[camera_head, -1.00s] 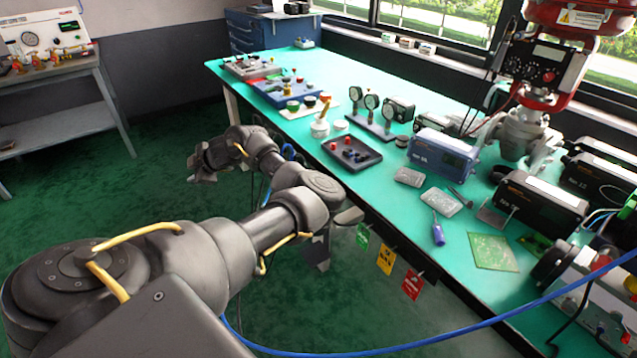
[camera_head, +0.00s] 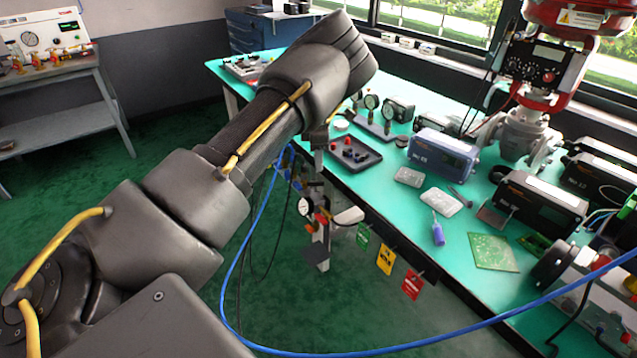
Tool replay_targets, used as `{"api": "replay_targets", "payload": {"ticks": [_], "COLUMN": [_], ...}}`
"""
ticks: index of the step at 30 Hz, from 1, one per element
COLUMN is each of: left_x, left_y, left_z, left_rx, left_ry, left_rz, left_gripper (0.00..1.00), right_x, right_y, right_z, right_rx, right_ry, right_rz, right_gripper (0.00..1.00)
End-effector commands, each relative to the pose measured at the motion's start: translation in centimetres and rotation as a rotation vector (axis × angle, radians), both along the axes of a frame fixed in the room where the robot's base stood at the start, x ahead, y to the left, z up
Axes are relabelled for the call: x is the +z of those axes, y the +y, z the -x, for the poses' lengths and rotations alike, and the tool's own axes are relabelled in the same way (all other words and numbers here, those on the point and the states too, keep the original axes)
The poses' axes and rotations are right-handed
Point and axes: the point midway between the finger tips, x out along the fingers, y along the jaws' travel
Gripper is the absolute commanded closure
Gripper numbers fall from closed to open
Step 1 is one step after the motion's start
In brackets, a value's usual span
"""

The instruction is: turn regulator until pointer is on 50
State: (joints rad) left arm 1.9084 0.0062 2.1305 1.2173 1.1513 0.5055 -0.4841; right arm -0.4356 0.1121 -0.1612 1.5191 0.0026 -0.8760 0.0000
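A small round white gauge (camera_head: 304,207) with red-orange parts beside it sits at the front of the green bench, below the tabletop edge. I take it as part of the regulator; its pointer and scale are too small to read. My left arm crosses the picture from lower left to upper centre. My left gripper (camera_head: 318,143) is mostly hidden behind the forearm; a grey part shows below the arm's far end, above the gauge and apart from it. Whether its fingers are open or shut does not show. My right gripper is not in view.
The green bench (camera_head: 385,204) carries a black tray (camera_head: 352,153), a blue box (camera_head: 442,153), three standing gauges and a purple-handled screwdriver (camera_head: 437,233). Green, yellow and red tags hang from its front edge. Blue hose (camera_head: 375,351) loops across the foreground. The floor at left is clear.

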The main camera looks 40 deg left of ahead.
Motion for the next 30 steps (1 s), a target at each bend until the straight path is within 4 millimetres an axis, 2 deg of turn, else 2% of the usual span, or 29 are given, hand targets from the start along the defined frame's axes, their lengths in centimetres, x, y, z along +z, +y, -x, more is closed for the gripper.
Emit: {"api": "replay_targets", "payload": {"ticks": [3,9,15,26,30], "left_x": [-2.5,-6.0,-8.3,-8.9,-8.9], "left_y": [0.0,0.0,0.1,0.1,0.1], "left_z": [0.1,0.1,0.1,0.1,0.1], "left_rx": [0.002,0.003,0.003,0.003,0.003], "left_ry": [0.004,0.002,0.001,0.0,0.0], "left_rz": [0.001,0.001,-0.001,-0.001,-0.001], "left_gripper": [0.69,0.69,0.69,0.69,0.85], "right_x": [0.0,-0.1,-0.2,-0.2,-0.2], "right_y": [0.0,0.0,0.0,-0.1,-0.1], "right_z": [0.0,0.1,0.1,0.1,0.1], "right_rx": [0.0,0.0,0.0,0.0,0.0], "right_ry": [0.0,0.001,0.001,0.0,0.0], "right_rz": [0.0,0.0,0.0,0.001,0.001], "right_gripper": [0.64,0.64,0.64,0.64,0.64]}}
